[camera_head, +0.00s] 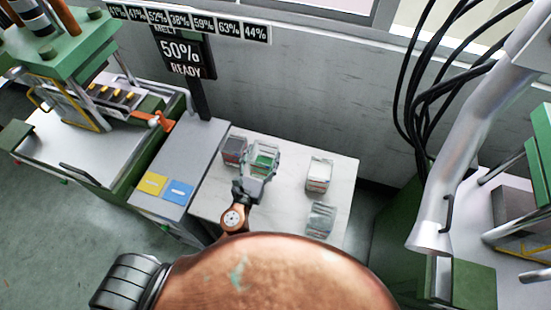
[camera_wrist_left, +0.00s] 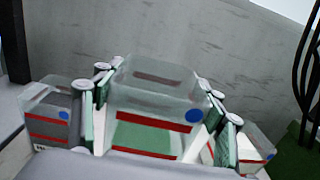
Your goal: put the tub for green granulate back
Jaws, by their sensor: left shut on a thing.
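The tub for green granulate (camera_head: 265,154) is a clear box with green contents, at the back of the white table between other tubs. My left gripper (camera_head: 260,166) is shut on it, with a finger on each side. In the left wrist view the tub (camera_wrist_left: 150,137) fills the middle between the finger pads (camera_wrist_left: 155,112); it has red stripes, a blue dot and green material low inside. I cannot tell whether its base touches the table. My right gripper is not in view.
A tub with dark grey contents (camera_head: 234,151) stands close on the left. A tub with white contents (camera_head: 319,176) stands to the right, and a greyish clear tub (camera_head: 321,219) nearer the front. The white table (camera_head: 285,203) has free room between them. A wall stands behind.

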